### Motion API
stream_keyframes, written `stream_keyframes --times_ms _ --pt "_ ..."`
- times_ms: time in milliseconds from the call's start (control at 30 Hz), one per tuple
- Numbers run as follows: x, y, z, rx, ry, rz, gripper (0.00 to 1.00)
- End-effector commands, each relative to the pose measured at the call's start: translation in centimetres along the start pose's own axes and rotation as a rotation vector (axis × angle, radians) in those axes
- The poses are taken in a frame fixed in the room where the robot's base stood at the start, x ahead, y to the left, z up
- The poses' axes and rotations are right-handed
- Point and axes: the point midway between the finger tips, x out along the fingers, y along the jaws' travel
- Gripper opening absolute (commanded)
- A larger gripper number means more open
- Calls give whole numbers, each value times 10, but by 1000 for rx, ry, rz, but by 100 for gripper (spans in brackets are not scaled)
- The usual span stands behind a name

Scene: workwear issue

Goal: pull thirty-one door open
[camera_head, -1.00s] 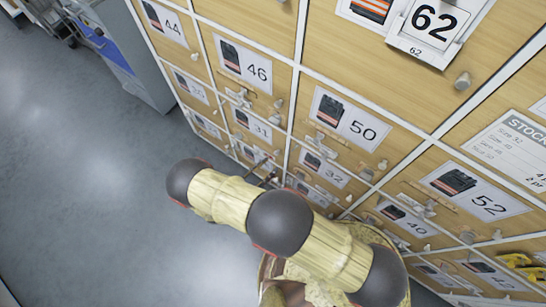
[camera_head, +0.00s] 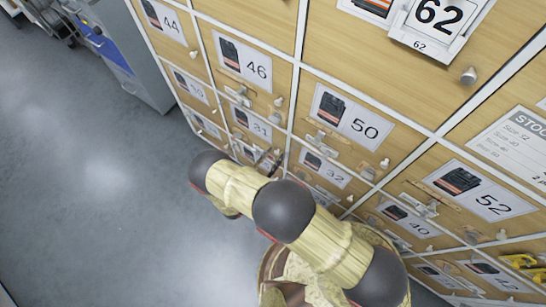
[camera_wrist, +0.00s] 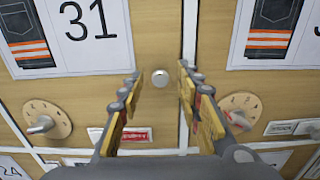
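The thirty-one door (camera_head: 262,142) is a light wood locker door with a picture label reading 31, and its label also shows in the wrist view (camera_wrist: 75,40). Its small round pale knob (camera_wrist: 160,78) sits near the door's right edge. My gripper (camera_wrist: 160,80) is open, with its two yellow-padded fingers left and right of the knob and a gap on each side. I cannot tell how deep the fingertips reach around it. The door looks closed. A round dial with a lever (camera_wrist: 45,118) sits below the label. In the head view my arm hides most of the gripper.
Other numbered doors surround it: 46 (camera_head: 253,65) above, 32 (camera_head: 327,170) to the right. The right neighbour also has a dial latch (camera_wrist: 240,110) close to my right finger. A grey-blue cabinet (camera_head: 125,50) stands at upper left. The grey floor (camera_head: 90,190) is clear.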

Motion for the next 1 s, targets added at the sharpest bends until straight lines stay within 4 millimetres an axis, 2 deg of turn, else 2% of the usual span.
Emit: stream_keyframes --times_ms 233,833,1000 --pt "1 0 0 0 0 0 34" --pt "1 0 0 0 0 -1 1" --pt "1 0 0 0 0 -1 0"
